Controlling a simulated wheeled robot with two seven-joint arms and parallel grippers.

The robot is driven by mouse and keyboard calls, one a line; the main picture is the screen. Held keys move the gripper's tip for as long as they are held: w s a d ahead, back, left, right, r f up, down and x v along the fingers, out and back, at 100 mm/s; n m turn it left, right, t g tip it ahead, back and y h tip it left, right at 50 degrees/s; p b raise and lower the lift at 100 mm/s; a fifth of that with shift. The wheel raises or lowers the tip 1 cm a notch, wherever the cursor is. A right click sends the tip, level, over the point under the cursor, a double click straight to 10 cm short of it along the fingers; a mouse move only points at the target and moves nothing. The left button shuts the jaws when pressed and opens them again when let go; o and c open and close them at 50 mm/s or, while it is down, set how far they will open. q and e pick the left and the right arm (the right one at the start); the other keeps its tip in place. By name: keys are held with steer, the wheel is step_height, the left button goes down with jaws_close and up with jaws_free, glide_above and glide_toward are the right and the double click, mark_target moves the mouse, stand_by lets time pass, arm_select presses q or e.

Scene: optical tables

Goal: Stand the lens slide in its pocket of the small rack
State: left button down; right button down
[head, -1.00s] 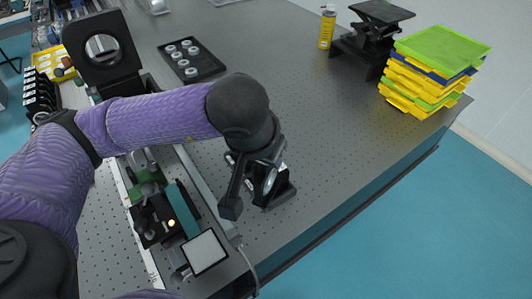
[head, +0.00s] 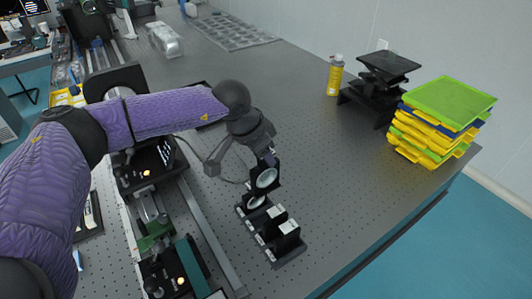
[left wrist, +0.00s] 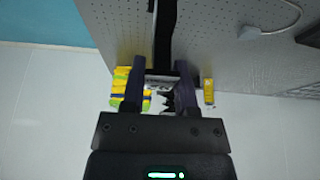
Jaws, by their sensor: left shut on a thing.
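The lens slide (head: 265,178), a dark square plate with a round pale lens, is in my left gripper (head: 266,158) in the head view. The gripper is shut on its upper edge and holds it upright over the far end of the small rack (head: 287,256). Another round lens (head: 255,202) shows just below it, at the rack's far end. I cannot tell whether the held slide touches the rack. In the left wrist view, the slide (left wrist: 165,35) shows as a dark bar beyond the two fingers (left wrist: 160,88). My right gripper is not in view.
An optical rail (head: 205,240) with mounted devices runs left of the rack. A cable lies behind the gripper. The tabletop right of the rack is clear.

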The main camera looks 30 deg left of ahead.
mark_target(262, 166)
arm_select(q)
step_height(262, 166, down, 13)
steer(key=b, duration=0.7)
steer(key=shift+f+b, duration=0.75)
steer(key=shift+b, duration=0.15)
steer(key=shift+f, duration=0.15)
steer(key=shift+c, duration=1.4)
jaws_free()
steer(key=shift+r+p, duration=0.8)
steer(key=shift+r, duration=0.55)
steer(key=shift+r+p, duration=2)
steer(key=shift+r, duration=1.65)
